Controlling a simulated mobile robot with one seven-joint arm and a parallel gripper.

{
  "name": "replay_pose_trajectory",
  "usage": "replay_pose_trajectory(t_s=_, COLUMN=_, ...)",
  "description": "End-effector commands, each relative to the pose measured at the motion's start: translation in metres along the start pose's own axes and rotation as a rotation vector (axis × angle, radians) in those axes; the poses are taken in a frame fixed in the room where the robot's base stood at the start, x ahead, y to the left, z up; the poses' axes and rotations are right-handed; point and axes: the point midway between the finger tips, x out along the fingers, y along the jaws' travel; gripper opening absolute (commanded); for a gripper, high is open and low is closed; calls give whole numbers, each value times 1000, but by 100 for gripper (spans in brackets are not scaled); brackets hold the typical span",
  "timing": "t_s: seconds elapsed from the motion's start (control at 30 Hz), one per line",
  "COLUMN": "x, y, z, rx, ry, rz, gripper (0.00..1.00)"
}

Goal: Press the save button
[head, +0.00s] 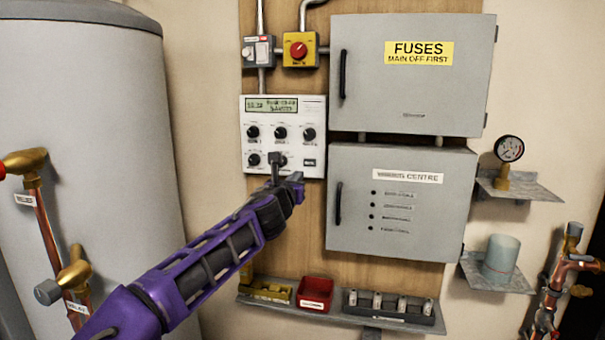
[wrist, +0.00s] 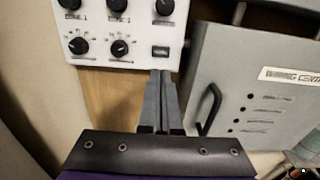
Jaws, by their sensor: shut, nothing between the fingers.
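The white control panel (head: 285,112) is on the wooden board, with a small display at its top and black knobs below. A dark rectangular button (head: 309,163) is at its lower right; its label is too small to read. In the wrist view this button (wrist: 160,51) is just above my fingertips. My gripper (wrist: 162,73) is shut and empty, its tips near the panel's lower edge. In the head view my gripper (head: 276,168) overlaps the panel's lower middle, left of the button. I cannot tell whether the tips touch anything.
A grey fuse cabinet (head: 410,100) and a wiring centre box (head: 400,245) with a black handle (wrist: 209,108) are to the right. A shelf below holds a red bin (head: 314,294). A large grey tank (head: 90,120) stands at left.

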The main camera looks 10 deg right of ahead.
Motion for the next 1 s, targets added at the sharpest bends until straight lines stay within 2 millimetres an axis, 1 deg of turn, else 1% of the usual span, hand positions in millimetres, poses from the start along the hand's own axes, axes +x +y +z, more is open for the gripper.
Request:
replay_pose_trajectory(t_s=0.03, x=-9, y=1, z=0, rx=1, ry=1, rz=2, gripper=0)
replay_pose_trajectory(t_s=0.1, x=-17, y=1, z=0, rx=0, ry=1, rz=2, gripper=0)
replay_pose_trajectory(t_s=0.27, x=-28, y=0, z=0, rx=0, ry=0, rz=1, gripper=0)
replay_pose_trajectory(t_s=0.9, x=-29, y=0, z=0, rx=0, ry=1, rz=0, gripper=0)
replay_pose_trajectory(t_s=1.0, x=-29, y=-5, z=2, rx=16, ry=2, rz=-9, gripper=0)
